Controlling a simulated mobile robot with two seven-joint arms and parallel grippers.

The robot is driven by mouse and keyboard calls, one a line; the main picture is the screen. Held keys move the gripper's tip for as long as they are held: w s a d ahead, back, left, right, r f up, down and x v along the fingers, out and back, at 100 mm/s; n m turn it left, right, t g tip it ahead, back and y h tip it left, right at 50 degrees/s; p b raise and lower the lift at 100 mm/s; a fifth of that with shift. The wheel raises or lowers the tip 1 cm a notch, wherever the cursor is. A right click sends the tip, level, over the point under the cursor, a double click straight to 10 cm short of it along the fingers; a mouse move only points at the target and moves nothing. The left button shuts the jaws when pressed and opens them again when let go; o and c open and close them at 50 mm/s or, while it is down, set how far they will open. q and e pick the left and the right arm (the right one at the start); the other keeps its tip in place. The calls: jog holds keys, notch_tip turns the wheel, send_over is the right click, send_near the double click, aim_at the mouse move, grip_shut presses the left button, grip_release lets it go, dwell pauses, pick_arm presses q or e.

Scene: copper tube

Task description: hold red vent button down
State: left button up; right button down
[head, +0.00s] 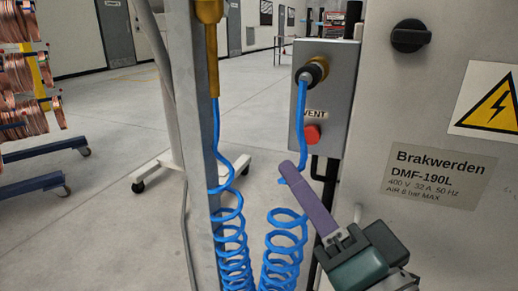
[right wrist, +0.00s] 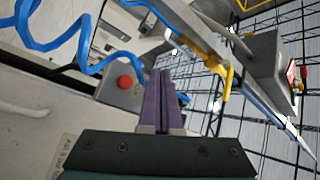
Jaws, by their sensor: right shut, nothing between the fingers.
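The red vent button (head: 312,134) sits low on a grey box (head: 325,85) marked VENT, on the side of the machine. The button also shows in the right wrist view (right wrist: 125,82), left of my fingers. My right gripper (head: 285,168) is shut and empty, its purple fingers pressed together. In the head view the fingertips are below and left of the button, apart from it in the picture. In the right wrist view my right gripper (right wrist: 161,75) points up past the button's right side. How far the tips are from the button in depth I cannot tell. My left gripper is not seen.
A blue hose (head: 301,110) runs from the box fitting past the button's left. The machine cabinet (head: 390,120) stands right. Copper coils (head: 22,85) are far left.

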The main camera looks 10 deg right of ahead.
aim_at(311, 135)
jog(key=shift+a, duration=0.1)
dwell(0.3)
jog(key=w+d+b, duration=0.1)
jog(key=w, duration=0.1)
jog(key=w+d+b, duration=0.1)
jog(key=w+d, duration=0.1)
jog(key=w, duration=0.1)
jog(key=w+d+b, duration=0.1)
jog(key=w+d, duration=0.1)
jog(key=shift+w, duration=0.15)
dwell(0.8)
dwell(0.9)
dwell(0.4)
jog(key=shift+w+d, duration=0.25)
jog(key=shift+w, duration=0.1)
